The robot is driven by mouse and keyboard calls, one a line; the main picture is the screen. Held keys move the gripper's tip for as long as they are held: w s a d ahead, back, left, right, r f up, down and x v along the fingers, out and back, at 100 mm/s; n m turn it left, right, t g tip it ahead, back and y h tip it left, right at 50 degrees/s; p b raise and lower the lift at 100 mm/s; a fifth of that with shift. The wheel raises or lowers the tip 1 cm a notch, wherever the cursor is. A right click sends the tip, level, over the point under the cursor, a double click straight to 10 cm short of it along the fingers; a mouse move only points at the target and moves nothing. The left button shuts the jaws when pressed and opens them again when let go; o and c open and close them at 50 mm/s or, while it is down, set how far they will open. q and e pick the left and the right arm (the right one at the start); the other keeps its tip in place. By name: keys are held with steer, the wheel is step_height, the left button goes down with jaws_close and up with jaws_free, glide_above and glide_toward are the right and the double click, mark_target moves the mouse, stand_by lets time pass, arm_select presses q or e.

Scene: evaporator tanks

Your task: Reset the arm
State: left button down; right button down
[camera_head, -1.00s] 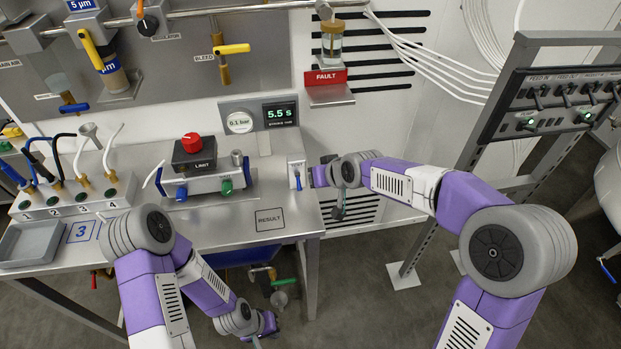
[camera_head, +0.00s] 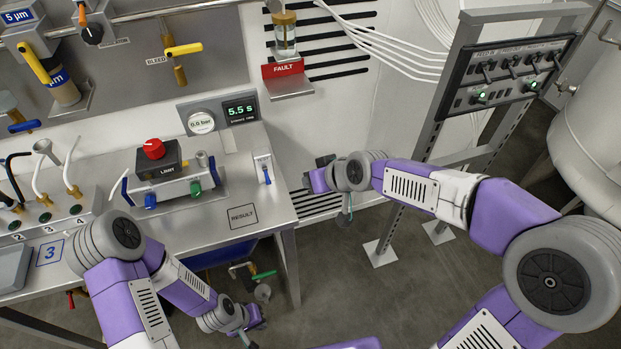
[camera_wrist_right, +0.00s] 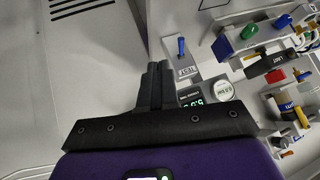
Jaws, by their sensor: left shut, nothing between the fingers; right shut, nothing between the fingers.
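My right gripper (camera_head: 322,166) is at the end of the purple right arm, beside the bench's right end and apart from the blue-lever switch (camera_head: 264,170). Its dark fingers are seen small here. In the right wrist view, the right gripper (camera_wrist_right: 155,84) is shut and empty; the blue-lever switch (camera_wrist_right: 181,50) is just beyond it to the right. My left gripper (camera_head: 258,317) is low, below the bench's front edge, at the end of the folded left arm. It is shut and empty, and its fingers are hard to make out.
The bench (camera_head: 270,207) carries a box with a red knob (camera_head: 153,149), a gauge and a 5.5 s display (camera_head: 240,110). A red FAULT sign (camera_head: 283,69) is on the wall. A grey panel stand (camera_head: 455,100) and a tank (camera_head: 590,130) are right. Floor between bench and stand is clear.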

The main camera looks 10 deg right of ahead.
steer(key=s+f+m+g, duration=0.2)
steer(key=s+f+g, duration=0.15)
steer(key=f, duration=1.55)
steer(key=s+f+m+g+p, duration=0.1)
steer(key=s+f+m+g, duration=0.2)
steer(key=s+f, duration=1.3)
steer(key=shift+s+d+m+h, duration=0.25)
steer(key=shift+m+h, duration=0.05)
steer(key=shift+h, duration=0.1)
steer(key=shift+f, duration=0.1)
